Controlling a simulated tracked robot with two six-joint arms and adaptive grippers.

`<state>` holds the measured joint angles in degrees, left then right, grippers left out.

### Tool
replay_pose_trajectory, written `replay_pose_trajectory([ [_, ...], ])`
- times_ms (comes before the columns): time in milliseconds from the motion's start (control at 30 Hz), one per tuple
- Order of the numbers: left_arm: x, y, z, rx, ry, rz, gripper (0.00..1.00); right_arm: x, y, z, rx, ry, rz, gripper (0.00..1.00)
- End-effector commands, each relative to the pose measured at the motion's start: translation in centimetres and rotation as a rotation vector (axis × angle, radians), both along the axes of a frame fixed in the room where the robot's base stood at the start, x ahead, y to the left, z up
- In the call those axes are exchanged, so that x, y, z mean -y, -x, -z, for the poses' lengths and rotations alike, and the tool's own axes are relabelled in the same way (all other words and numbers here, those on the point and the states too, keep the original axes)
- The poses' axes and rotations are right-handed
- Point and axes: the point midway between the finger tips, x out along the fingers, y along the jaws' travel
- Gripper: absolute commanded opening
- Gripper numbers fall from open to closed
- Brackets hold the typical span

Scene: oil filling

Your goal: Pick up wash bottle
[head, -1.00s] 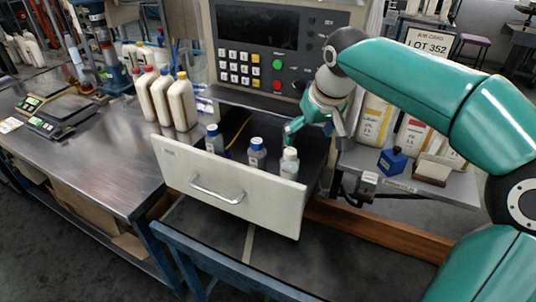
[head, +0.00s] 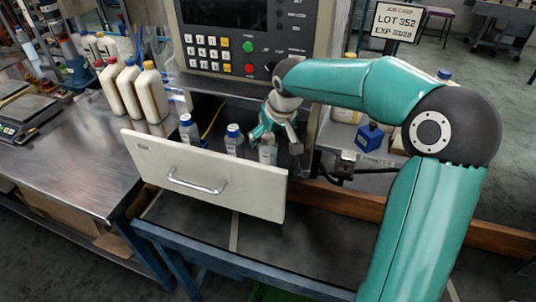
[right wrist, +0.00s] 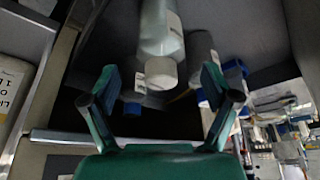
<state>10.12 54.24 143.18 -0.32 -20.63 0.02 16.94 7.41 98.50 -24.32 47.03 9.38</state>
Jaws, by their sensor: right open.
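A clear bottle with a white cap (head: 268,152) stands in the open drawer, at the right end of a row of bottles. My right gripper (head: 273,132) is open, just above and behind the white-capped bottle. In the right wrist view, this bottle (right wrist: 163,42) lies ahead, with its cap between the spread fingertips of the gripper (right wrist: 160,80); I see no contact. My left gripper is not in view.
The drawer's white front panel (head: 205,178) stands between the bottles and the near side. A control panel (head: 245,35) rises behind the drawer. White jugs (head: 150,95) stand on the steel bench to the left. A blue container (head: 369,137) stands on the right shelf.

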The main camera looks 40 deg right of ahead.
Motion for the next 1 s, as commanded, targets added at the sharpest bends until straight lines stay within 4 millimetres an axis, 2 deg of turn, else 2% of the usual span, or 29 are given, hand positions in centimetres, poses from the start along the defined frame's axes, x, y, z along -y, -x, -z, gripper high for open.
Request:
replay_pose_trajectory([
  [233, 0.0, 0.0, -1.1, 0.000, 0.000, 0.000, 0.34, 0.4, -1.4, 2.4, -0.005, -0.001, -0.002, 0.87],
  [400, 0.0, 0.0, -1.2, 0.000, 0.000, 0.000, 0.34, 0.5, -2.2, 4.2, -0.002, -0.001, -0.002, 0.87],
  [667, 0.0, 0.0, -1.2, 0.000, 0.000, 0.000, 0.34, 0.5, -2.3, 4.6, 0.000, 0.000, -0.003, 0.87],
  [1000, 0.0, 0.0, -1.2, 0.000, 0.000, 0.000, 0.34, 0.5, -2.4, 4.5, 0.000, 0.001, -0.004, 0.32],
])
